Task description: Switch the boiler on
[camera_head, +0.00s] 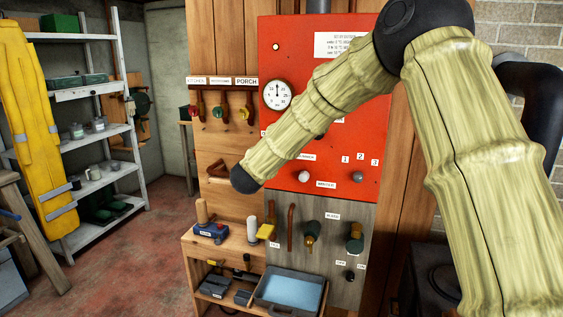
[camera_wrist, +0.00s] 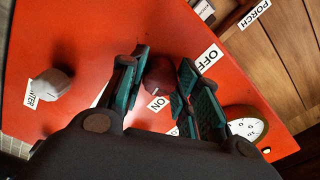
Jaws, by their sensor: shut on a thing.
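The boiler is a red panel (camera_head: 345,110) on the wooden wall in the head view; it also fills much of the wrist view (camera_wrist: 75,45). In the wrist view a dark red knob (camera_wrist: 160,78) sits between the green pads of my gripper (camera_wrist: 164,62), which is shut on it. An OFF label (camera_wrist: 207,58) is on the upper right of the knob and an ON label (camera_wrist: 157,103) is below it. In the head view my arm hides the gripper and the red knob. The knob's exact pointing direction cannot be told.
A round gauge (camera_head: 277,95) is on the panel's left edge. A pale knob (camera_head: 304,176) and a grey knob (camera_head: 358,177) are lower down. Tap handles (camera_head: 218,112) hang left of the panel. A wooden bench (camera_head: 205,247) with tools stands below; the floor (camera_head: 130,270) at left is clear.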

